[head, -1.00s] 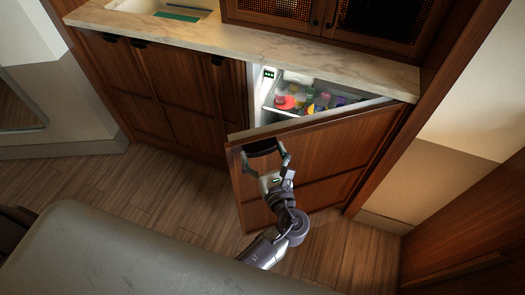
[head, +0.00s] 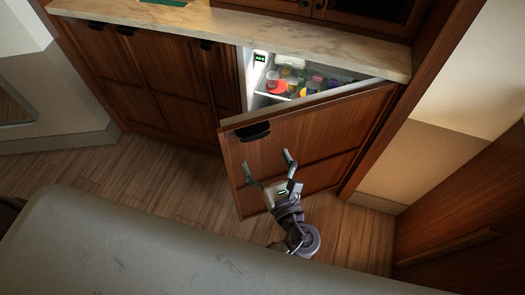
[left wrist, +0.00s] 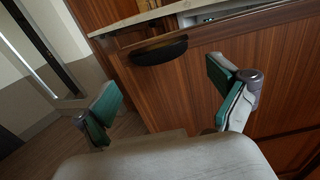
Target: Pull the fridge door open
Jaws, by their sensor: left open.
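The fridge door (head: 310,145) is a brown wooden panel under the counter, standing partly open and hinged at its right side. Its dark handle (head: 253,131) sits near the top left corner of the door, and it also shows in the left wrist view (left wrist: 158,51). My left gripper (head: 268,164) is open and empty, in front of the door and below the handle, apart from the handle. In the left wrist view its green-padded fingers (left wrist: 165,92) are spread wide, with the handle beyond them. My right gripper is not in view.
The lit fridge interior (head: 290,80) holds several colourful items. A marble counter (head: 230,30) runs above, with closed wooden cabinets (head: 150,75) to the left. A grey surface (head: 150,245) fills the lower left. Wooden floor (head: 130,165) lies clear left of the door.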

